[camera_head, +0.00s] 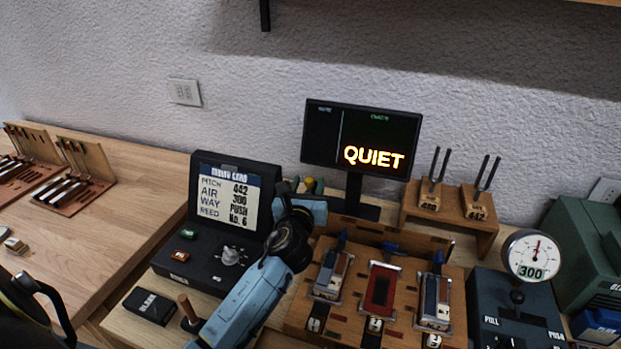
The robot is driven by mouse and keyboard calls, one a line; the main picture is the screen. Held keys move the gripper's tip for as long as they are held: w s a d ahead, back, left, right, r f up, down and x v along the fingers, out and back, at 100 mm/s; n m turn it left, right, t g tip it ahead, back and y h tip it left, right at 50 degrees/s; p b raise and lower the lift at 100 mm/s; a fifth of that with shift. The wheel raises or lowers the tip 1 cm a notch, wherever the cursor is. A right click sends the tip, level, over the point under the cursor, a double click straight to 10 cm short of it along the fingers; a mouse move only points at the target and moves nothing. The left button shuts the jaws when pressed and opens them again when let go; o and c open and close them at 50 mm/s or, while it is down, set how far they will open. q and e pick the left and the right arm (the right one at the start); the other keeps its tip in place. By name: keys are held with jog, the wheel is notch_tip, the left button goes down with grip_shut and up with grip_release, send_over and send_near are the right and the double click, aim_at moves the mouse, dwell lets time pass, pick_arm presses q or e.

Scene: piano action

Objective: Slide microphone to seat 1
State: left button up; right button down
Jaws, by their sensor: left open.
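A wooden board (362,279) holds three side-by-side units: a left one (331,274), a red-framed middle one (380,290) and a right one (436,302). Small round number tags sit at its front edge, too small to read surely. I cannot pick out the microphone with certainty; small green, yellow and red pieces (310,185) show just behind my left gripper (304,203). That gripper is open over the board's back left, beside the control box, and my arm hides what lies under it. My right gripper is not in view.
A black control box with a pitch card (228,200) stands left of the board. A monitor reading QUIET (361,137) is behind. Tuning forks on a wooden stand (452,215) and a gauge reading 300 (532,256) are at right. Bare bench (110,235) lies at left.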

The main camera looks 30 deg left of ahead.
pick_arm(q)
jog(key=shift+x, duration=1.85)
grip_shut()
